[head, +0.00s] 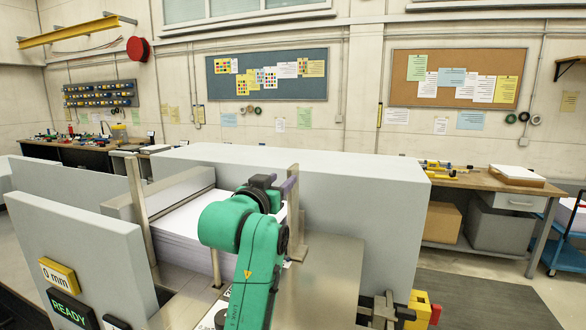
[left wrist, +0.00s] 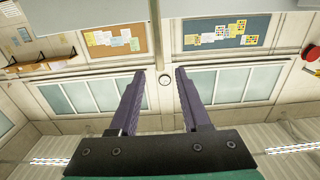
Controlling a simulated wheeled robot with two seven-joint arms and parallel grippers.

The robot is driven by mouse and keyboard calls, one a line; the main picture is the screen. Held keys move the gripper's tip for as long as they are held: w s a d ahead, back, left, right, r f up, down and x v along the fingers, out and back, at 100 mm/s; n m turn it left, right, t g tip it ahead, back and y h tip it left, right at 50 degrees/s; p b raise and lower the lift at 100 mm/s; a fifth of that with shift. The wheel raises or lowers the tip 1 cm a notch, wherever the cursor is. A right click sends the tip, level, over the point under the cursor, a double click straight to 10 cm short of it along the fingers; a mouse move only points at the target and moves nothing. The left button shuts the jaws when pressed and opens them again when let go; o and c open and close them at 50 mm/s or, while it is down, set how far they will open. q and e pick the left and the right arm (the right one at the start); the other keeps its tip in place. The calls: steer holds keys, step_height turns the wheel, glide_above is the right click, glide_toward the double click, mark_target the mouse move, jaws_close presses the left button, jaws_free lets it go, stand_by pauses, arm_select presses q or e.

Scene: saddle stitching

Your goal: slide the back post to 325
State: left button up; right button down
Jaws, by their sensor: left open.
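A stack of white paper (head: 180,222) lies in the grey machine. A tall metal post (head: 138,205) stands at its left. Another upright post (head: 294,222) with a block at its foot stands at its right, partly behind my green arm; I cannot tell for sure which is the back post. No 325 mark is legible. My right gripper is out of view.
A yellow "0 mm" sign (head: 58,275) and a green "READY" display (head: 70,308) are on the front panel (head: 85,235). A long grey wall (head: 340,185) stands behind the stack. A workbench (head: 490,180) is at the right, with open floor before it.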

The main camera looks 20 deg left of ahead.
mark_target(293, 172)
arm_select(q)
steer(key=w, duration=0.3)
steer(key=w+p, duration=0.1)
steer(key=w, duration=0.5)
steer(key=shift+d+f+p, duration=0.2)
steer(key=shift+d+p, duration=0.1)
steer(key=shift+s, duration=0.1)
jaws_close()
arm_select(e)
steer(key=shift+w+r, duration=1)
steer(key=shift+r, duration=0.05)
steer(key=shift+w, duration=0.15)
